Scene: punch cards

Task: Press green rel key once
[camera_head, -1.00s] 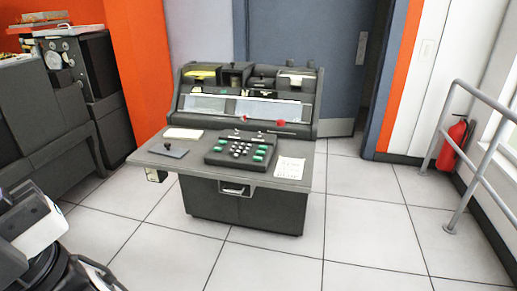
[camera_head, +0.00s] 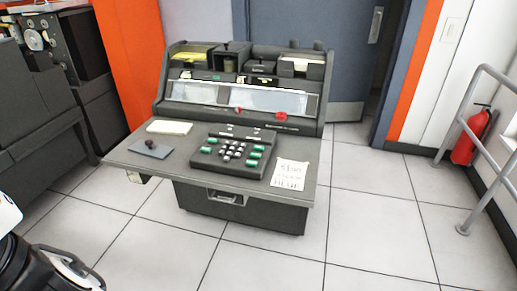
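A dark grey punch card machine (camera_head: 245,109) stands ahead, with a desk-like shelf (camera_head: 130,149) in front. A keypad (camera_head: 228,167) sits on the shelf, with several dark and white keys in the middle. Green keys sit on both sides of it, such as one on the right (camera_head: 255,155) and one on the left (camera_head: 206,150). The labels are too small to read, so I cannot tell which is the rel key. Part of my arm shows at the lower left edge. My gripper's fingertips are not visible, and nothing of mine touches the keypad.
A paper note (camera_head: 290,174) lies right of the keypad, and a card stack (camera_head: 169,127) and small dark plate (camera_head: 150,149) lie left. Other machines (camera_head: 45,80) stand at left. A railing (camera_head: 480,140) and red extinguisher (camera_head: 470,138) are at right. The tiled floor in front is clear.

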